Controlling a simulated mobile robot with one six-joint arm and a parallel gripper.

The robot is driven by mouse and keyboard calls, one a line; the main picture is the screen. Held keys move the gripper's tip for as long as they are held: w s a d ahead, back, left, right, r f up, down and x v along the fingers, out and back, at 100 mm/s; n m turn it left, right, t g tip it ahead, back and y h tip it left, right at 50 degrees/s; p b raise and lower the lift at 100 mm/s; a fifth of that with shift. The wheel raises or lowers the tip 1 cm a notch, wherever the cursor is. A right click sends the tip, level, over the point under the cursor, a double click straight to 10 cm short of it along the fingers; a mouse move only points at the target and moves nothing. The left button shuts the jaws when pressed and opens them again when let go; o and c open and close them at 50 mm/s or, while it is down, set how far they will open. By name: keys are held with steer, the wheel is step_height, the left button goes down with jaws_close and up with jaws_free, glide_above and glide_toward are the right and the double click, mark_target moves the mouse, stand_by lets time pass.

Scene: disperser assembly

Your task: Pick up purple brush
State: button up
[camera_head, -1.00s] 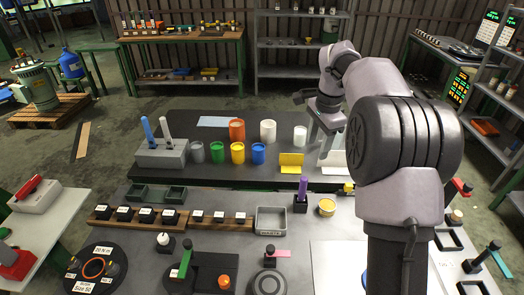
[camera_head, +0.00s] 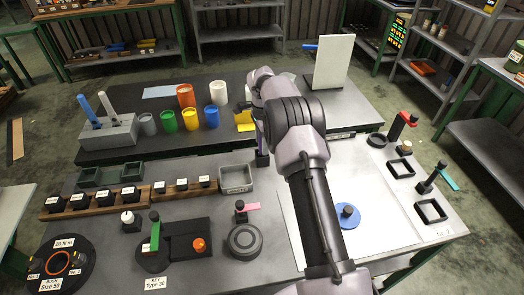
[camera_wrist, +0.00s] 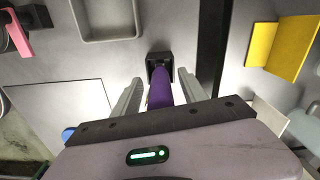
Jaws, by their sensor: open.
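The purple brush (camera_wrist: 160,90) stands in a small black holder (camera_wrist: 159,58) in the wrist view. Its handle points up toward the camera, between the two grey fingers. My gripper (camera_wrist: 160,84) is open, with one finger on each side of the handle. I see a gap on both sides near the fingertips. The near end of the handle is hidden behind the gripper body. In the head view only a small part of the brush (camera_head: 262,158) shows beside my arm, which hides the fingers.
A grey tray (camera_head: 237,178) is left of the brush, and a yellow folded piece (camera_wrist: 279,47) stands nearby. Coloured cups (camera_head: 190,118) stand on the black table behind. A white panel (camera_head: 333,62) stands at the back right. A white board (camera_head: 385,208) lies at right.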

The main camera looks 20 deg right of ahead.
step_height(320, 180, down, 2)
jaws_close()
steer(key=shift+r, duration=0.1)
step_height(320, 180, up, 10)
steer(key=p, duration=0.3)
